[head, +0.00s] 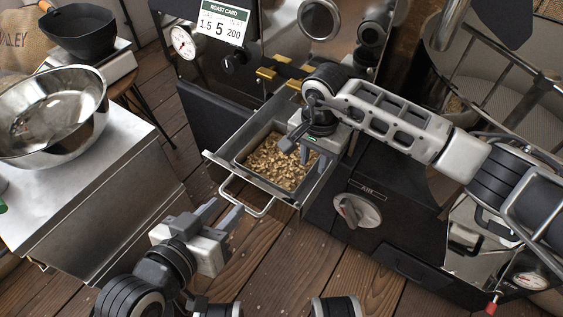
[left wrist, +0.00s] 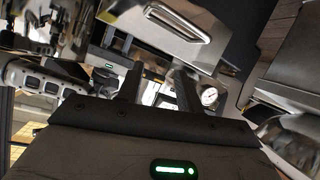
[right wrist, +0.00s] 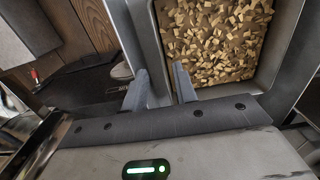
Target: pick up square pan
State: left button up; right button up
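The square pan (head: 242,160) is a grey metal pan filled with small tan flakes, and it sits inside the pulled-out drawer (head: 213,158). My right gripper (head: 303,153) points down at the pan's right side in the head view. In the right wrist view its fingers (right wrist: 159,88) are apart, with the pan's rim (right wrist: 155,45) running up between them; I cannot tell whether they touch it. My left gripper (head: 221,214) is open and empty, in front of the drawer's handle (head: 246,200) and apart from it.
A steel bowl (head: 50,115) sits on a metal cabinet (head: 80,205) at left. A black pan (head: 80,32) stands on a scale behind it. The roaster's air dial (head: 357,211) is right of the drawer. Wooden floor (head: 290,265) lies clear in front.

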aim_at(312, 168)
jog(key=f+b, duration=0.1)
jog(key=f, duration=0.3)
jog(key=shift+w+f+b, duration=0.2)
jog(key=shift+f+b, duration=0.15)
jog(key=shift+f, duration=0.25)
pick_arm(q)
jog(key=shift+s+d+r+t+h, duration=0.1)
jog(key=shift+r+t+h, duration=0.15)
jog(key=shift+r, duration=0.1)
jog(key=shift+s+d+r+t+h, duration=0.1)
jog(key=shift+r+t+h, duration=0.05)
jog(key=shift+r+t, duration=0.15)
pick_arm(e)
grip_shut()
pick_arm(q)
jog(key=shift+w, duration=0.1)
